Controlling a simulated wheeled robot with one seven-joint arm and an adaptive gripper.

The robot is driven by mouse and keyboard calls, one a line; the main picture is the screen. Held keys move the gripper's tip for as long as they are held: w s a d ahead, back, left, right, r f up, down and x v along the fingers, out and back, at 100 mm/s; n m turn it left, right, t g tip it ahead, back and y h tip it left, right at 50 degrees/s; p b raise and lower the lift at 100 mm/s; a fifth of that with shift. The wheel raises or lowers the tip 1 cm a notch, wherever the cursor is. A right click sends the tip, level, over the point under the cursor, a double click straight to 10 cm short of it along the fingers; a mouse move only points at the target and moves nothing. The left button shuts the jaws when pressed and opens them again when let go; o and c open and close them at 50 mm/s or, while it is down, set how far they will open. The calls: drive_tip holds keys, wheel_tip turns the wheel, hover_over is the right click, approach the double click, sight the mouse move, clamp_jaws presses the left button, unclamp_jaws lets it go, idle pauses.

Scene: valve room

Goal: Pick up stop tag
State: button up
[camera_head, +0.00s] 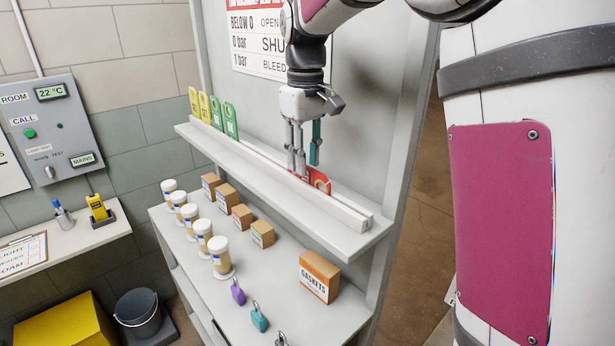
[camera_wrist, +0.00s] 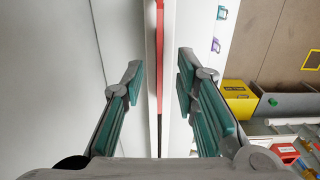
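Red tags stand in the slotted rail of the shelf; a red tag (camera_head: 320,181) shows at my fingers, partly hidden by them, and I cannot read its print. In the wrist view a red tag (camera_wrist: 160,50) appears edge-on as a thin strip. My gripper (camera_head: 304,168) points down over the shelf at the red tags. In the wrist view my gripper (camera_wrist: 160,82) is open, with one teal-padded finger on each side of the strip and visible gaps between.
Yellow tags (camera_head: 199,105) and green tags (camera_head: 224,118) stand farther left in the rail (camera_head: 262,158). The wall panel rises close behind the shelf. On the lower shelf are white jars (camera_head: 219,256), small cartons, a gaskets box (camera_head: 319,277) and padlocks (camera_head: 259,316).

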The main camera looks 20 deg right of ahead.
drive_tip(key=shift+f, duration=1.3)
clamp_jaws()
drive_tip(key=shift+r, duration=0.15)
drive_tip(key=shift+r, duration=0.6)
wheel_tip(320, 180, up, 2)
drive_tip(key=shift+w+r+b, duration=0.1)
drive_tip(key=shift+b, duration=0.4)
drive_tip(key=s+r+b, duration=0.1)
drive_tip(key=s, duration=1.5)
drive_tip(key=shift+s+d+r, duration=0.15)
drive_tip(key=shift+d+r, duration=0.05)
drive_tip(key=shift+d, duration=0.05)
